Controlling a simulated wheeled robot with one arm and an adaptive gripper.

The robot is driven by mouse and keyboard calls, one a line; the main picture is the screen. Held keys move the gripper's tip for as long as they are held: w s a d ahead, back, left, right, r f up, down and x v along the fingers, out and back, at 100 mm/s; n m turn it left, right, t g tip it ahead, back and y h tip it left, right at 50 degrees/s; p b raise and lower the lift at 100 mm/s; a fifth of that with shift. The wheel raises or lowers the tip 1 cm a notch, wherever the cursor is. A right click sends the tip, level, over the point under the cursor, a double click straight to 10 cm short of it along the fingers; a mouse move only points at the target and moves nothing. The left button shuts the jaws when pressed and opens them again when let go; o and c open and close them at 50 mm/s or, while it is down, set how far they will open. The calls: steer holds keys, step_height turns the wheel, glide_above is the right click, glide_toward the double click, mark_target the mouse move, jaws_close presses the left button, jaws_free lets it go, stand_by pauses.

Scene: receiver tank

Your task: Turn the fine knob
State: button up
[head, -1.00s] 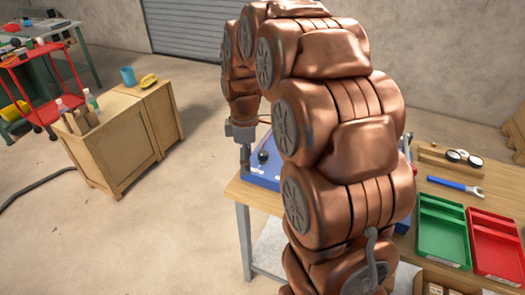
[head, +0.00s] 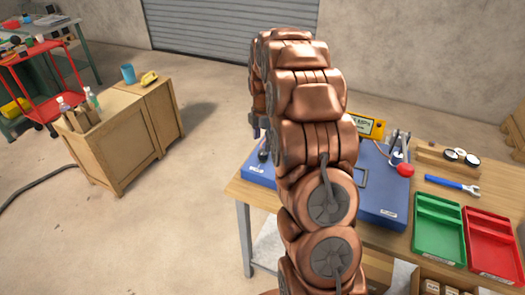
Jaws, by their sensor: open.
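A blue panel or case (head: 382,212) lies on the wooden table, its middle hidden behind my copper arm. A small black round knob (head: 262,156) stands on its left part. A red round knob (head: 405,170) shows at its right side, beside some upright metal parts. I cannot tell which control is the fine knob; it may be hidden behind the arm. My gripper (head: 255,124) shows only as a small grey piece at the arm's left edge, above the black knob. It is open and appears empty; its fingertips are mostly hidden.
A yellow sign (head: 370,127) stands behind the case. A blue wrench (head: 452,184), a green tray (head: 440,255) and a red tray (head: 493,265) lie on the table at right. A wooden cabinet (head: 110,150) stands at left, with bare floor between.

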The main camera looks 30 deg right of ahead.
mark_target(262, 152)
step_height(262, 152, down, 6)
steer(key=shift+w+r+p, duration=0.1)
steer(key=shift+p, duration=0.75)
steer(key=shift+c, duration=0.3)
steer(key=c, duration=1.1)
steer(key=shift+b, duration=0.4)
steer(key=shift+m, duration=0.3)
